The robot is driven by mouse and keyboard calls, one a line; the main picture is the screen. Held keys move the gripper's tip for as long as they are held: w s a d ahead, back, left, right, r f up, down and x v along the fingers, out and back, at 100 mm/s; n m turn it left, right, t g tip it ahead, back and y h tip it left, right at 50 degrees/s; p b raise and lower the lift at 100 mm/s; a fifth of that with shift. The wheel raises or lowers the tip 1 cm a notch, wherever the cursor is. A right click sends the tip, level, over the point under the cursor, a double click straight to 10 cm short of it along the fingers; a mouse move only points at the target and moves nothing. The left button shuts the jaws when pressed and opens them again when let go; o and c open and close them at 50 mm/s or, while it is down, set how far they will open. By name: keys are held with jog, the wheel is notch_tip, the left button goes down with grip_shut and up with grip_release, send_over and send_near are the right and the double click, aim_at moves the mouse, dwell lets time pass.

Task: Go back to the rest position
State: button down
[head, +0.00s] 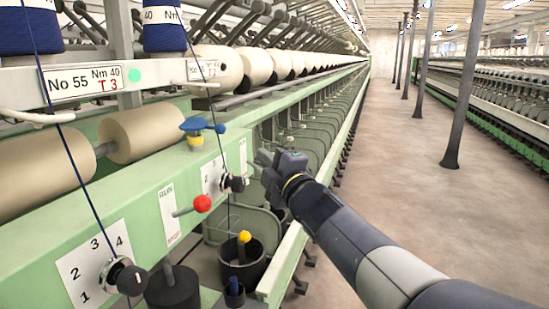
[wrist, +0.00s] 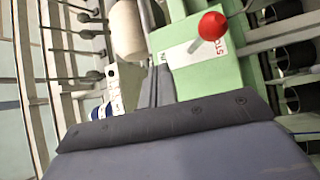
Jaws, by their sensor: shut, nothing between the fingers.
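My gripper (head: 266,168) is at the end of my dark arm, which reaches in from the lower right in the head view. It is in front of the green spinning frame (head: 130,205), close to a black knob on a numbered plate (head: 213,177). I cannot tell whether it touches the knob. The gripper is shut and empty. In the wrist view a grey part of my gripper (wrist: 180,150) fills the bottom, and a red ball knob (wrist: 212,25) on the green panel (wrist: 185,80) lies beyond it.
Another dial knob (head: 128,277) is at lower left. A post (head: 463,85) stands in the aisle. The aisle floor (head: 400,190) to the right is clear.

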jog(key=r+p+v, duration=0.1)
jog(key=p+v, duration=0.1)
jog(key=v, duration=0.5)
jog(key=shift+s+d+g, duration=0.2)
jog(key=shift+s+g, duration=0.1)
jog(key=shift+r+n, duration=0.1)
jog(key=shift+n, duration=0.2)
jog(key=f+b+x, duration=0.1)
jog(key=b+x, duration=0.2)
jog(key=x, duration=0.4)
jog(key=shift+w, duration=0.3)
